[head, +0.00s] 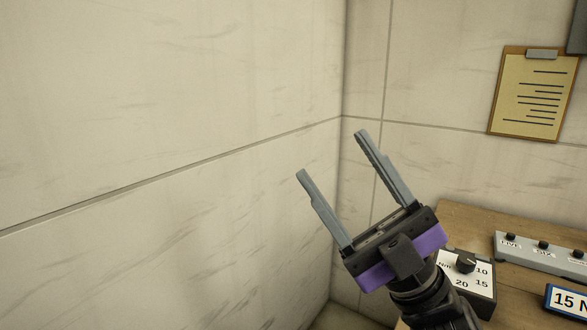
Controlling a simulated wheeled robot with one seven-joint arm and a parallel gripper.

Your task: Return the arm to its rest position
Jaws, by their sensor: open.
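My gripper (332,153) is in the lower middle of the head view, in front of the room corner. Its two grey fingers point up and to the left and stand wide apart, with nothing between them. The purple and black gripper body shows below the fingers. My arm runs down to the bottom edge of the view, and the rest of it is out of frame.
A wooden bench (465,218) stands at the lower right. It holds a dial box (470,288), a grey panel with labelled knobs (535,257) and a blue-framed sign (568,301). A clipboard (535,93) hangs above. Pale walls fill the left.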

